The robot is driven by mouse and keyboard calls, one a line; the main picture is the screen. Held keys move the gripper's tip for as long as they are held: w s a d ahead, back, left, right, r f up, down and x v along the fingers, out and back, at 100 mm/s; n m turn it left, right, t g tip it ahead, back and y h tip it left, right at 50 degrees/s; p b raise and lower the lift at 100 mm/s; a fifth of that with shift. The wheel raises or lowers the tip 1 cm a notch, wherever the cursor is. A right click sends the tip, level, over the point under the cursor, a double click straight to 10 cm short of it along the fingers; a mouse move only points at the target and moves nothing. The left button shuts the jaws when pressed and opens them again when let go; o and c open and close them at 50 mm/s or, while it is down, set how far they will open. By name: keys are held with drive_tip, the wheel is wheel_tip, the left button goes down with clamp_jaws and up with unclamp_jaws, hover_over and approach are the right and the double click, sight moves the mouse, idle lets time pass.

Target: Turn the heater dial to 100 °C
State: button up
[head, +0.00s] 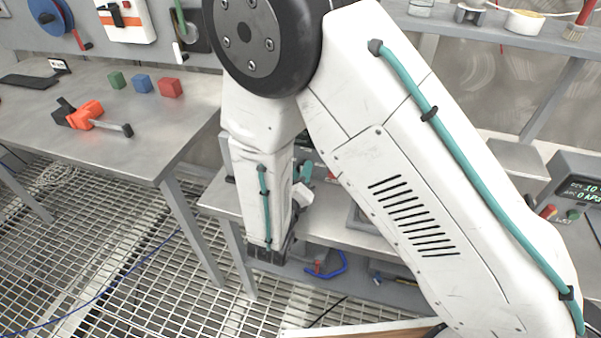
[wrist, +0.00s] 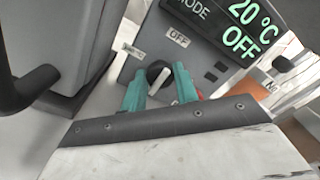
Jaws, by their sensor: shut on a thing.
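The heater's dial (wrist: 156,68), a black round knob with a white pointer bar, is on the grey front panel in the wrist view. My gripper (wrist: 159,82) is shut on the dial, one teal finger on each side. The heater's display (wrist: 235,28) reads 20 °C and OFF in green, with MODE beside it. An OFF label (wrist: 178,38) is above the dial and another small label (wrist: 131,50) is to its left; its text is too small to read. In the head view my arm hides most of the heater.
A steel table (head: 150,120) at left holds green, blue and red blocks (head: 170,88) and an orange-and-black tool (head: 88,113). A device with a green display (head: 580,190) stands at right. In the wrist view, a dark handle-like bar (wrist: 30,90) is at left.

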drive_tip(key=m, duration=0.4)
drive_tip(key=shift+m, duration=0.4)
drive_tip(key=m, duration=0.8)
drive_tip(key=shift+m, duration=2.3)
drive_tip(key=shift+d, duration=0.1)
drive_tip(key=o, duration=1)
